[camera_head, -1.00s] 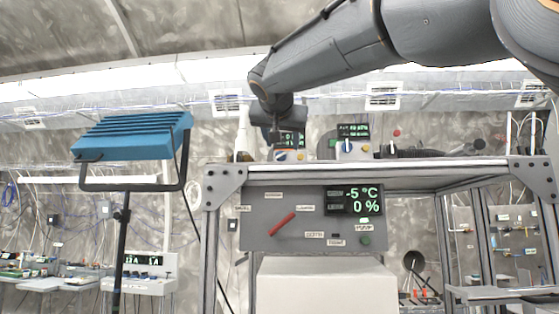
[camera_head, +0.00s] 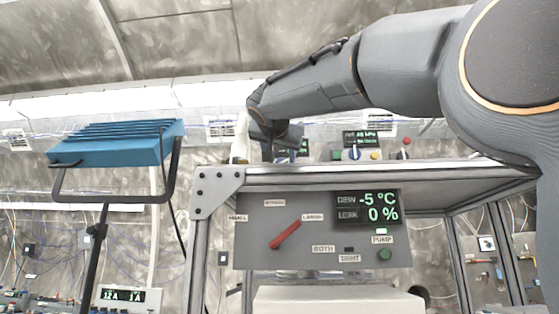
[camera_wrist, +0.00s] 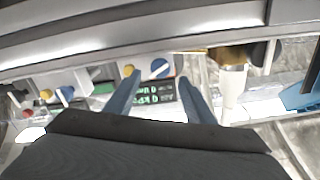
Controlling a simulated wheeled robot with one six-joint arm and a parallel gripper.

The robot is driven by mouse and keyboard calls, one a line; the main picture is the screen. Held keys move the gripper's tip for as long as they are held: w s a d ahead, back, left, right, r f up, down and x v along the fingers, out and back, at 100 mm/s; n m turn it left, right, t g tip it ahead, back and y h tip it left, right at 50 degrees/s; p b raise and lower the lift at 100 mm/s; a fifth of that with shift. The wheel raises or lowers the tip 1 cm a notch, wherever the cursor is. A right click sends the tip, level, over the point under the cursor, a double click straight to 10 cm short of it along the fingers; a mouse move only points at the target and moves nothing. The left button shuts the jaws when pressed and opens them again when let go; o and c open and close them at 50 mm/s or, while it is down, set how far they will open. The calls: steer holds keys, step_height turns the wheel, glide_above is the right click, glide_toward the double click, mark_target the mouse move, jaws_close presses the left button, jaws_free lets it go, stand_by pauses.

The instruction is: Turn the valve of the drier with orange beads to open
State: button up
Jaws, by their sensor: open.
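My gripper (camera_head: 274,150) hangs above the back of the steel frame's top in the head view. In the wrist view my gripper (camera_wrist: 158,82) shows two blue-grey fingers apart, with nothing seen between them but a dark display and a blue knob (camera_wrist: 159,68) beyond. A white column (camera_head: 240,138) stands just left of my gripper in the head view. What looks like the same column (camera_wrist: 232,88), with an amber-brown part (camera_wrist: 228,55) at one end, is right of the fingers in the wrist view. I cannot make out orange beads or a drier valve for certain.
A grey panel (camera_head: 260,225) with a red lever (camera_head: 285,235) and a display reading -5 °C and 0 % fronts the frame. A blue lamp (camera_head: 118,143) on a stand is at the left. Control boxes with knobs (camera_head: 354,153) stand behind the frame's top.

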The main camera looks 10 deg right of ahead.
mark_target(281, 160)
steer(key=p+x, duration=0.2)
steer(key=x, duration=0.2)
steer(key=shift+w+d, duration=0.15)
steer(key=shift+w, duration=0.25)
steer(key=c, duration=1.1)
steer(key=shift+o, duration=0.2)
steer(key=n+b, duration=0.1)
steer(key=n, duration=0.3)
steer(key=shift+n, duration=2.6)
